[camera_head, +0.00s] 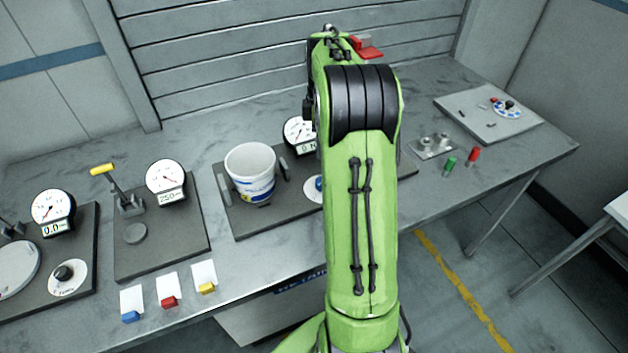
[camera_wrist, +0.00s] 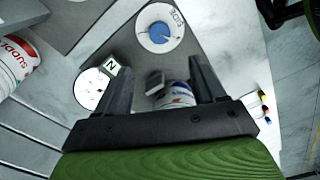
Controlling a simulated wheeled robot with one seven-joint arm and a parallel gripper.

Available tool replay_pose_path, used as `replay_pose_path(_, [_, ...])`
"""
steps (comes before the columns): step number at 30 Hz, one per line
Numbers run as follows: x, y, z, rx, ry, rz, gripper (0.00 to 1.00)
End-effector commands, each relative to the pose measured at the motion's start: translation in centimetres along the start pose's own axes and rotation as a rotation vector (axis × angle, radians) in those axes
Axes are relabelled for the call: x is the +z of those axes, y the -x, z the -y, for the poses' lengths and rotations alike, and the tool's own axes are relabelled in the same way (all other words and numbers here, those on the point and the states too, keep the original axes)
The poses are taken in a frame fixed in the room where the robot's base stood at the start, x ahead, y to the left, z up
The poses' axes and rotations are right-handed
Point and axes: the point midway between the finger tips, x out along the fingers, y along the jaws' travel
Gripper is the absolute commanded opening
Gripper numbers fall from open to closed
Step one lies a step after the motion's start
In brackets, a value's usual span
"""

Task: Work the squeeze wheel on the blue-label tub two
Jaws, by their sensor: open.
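The white tub (camera_head: 249,168) with a blue and yellow label stands upright on the dark squeeze plate (camera_head: 240,221), between two grey jaws (camera_head: 283,168). The squeeze wheel (camera_head: 317,186), a white disc with a blue knob, is partly covered by my arm in the head view. In the wrist view the wheel (camera_wrist: 160,33) shows whole, ahead of my fingertips. My gripper (camera_wrist: 163,72) is open with nothing held. Part of a white and blue tub (camera_wrist: 177,95) shows beyond the gap between its fingers. In the head view my arm hides the gripper.
The force dial (camera_head: 298,134) marked N stands behind the tub, partly covered by my arm. Another tub (camera_wrist: 14,62) with red lettering shows at the wrist view's left edge. Left are a press with a yellow handle (camera_head: 103,170) and another dial (camera_head: 166,180). Coloured blocks (camera_head: 169,301) lie in front.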

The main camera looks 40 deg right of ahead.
Motion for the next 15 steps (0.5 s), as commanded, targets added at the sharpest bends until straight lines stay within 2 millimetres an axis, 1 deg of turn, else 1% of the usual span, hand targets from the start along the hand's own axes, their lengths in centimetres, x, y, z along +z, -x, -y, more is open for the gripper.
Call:
replay_pose_path(1, [0.0, -1.4, 0.1, -0.006, 0.000, 0.001, 0.69])
replay_pose_path(9, [0.0, -8.3, 0.2, -0.006, -0.001, 0.000, 0.69])
replay_pose_path(12, [-0.1, -10.8, 0.2, -0.006, 0.000, 0.000, 0.69])
replay_pose_path(15, [-0.1, -12.7, 0.1, -0.004, 0.000, 0.001, 0.69])
